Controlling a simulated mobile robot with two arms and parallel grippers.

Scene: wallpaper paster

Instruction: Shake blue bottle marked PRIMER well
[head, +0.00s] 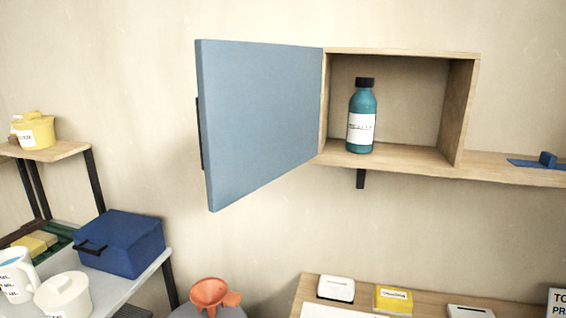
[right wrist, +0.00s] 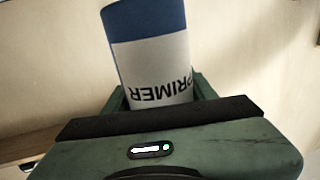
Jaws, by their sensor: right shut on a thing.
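The blue bottle marked PRIMER (right wrist: 150,55) shows in the right wrist view, with a blue band above a white label. The lettering reads upside down in that picture, and the bottle leans slightly. My right gripper (right wrist: 158,98) is shut on it, with the dark green jaws at its sides. The bottle's ends are cut off or hidden. In the head view neither gripper shows, and the held bottle is out of sight. My left gripper is in no view.
A teal bottle (head: 361,118) with a white label stands in a wall cupboard (head: 459,110), whose blue door (head: 262,118) hangs open. A blue box (head: 122,243) sits on a table at left. An orange funnel (head: 213,294) and a desk (head: 440,293) with small boxes are below.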

